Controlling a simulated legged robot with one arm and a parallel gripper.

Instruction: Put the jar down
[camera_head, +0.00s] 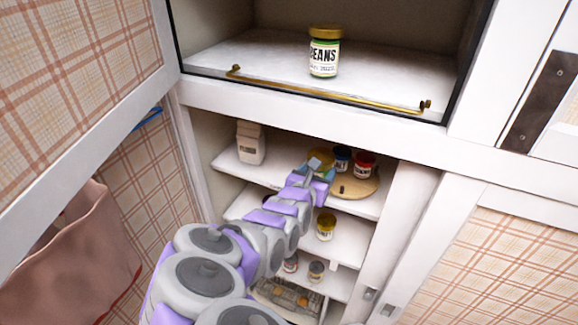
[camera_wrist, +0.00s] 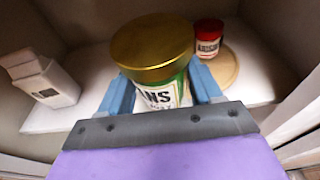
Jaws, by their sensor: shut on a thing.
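A jar (camera_wrist: 155,60) with a gold lid, a green band and a white label reading "ANS" stands upright between the two blue fingers of my gripper (camera_wrist: 160,88) in the wrist view. The fingers are shut on its sides. In the head view my gripper (camera_head: 319,167) reaches into the lower cupboard at the upper shelf (camera_head: 283,176), and mostly hides the held jar. I cannot tell whether the jar's base touches the shelf. A similar beans jar (camera_head: 324,52) stands in the upper compartment.
A round wooden board (camera_head: 352,189) on the shelf's right carries a red jar (camera_head: 364,164) and a dark blue jar (camera_head: 342,158). A white carton (camera_head: 250,143) stands at the left. Between carton and board the shelf is bare. A lower shelf holds a yellow jar (camera_head: 325,227).

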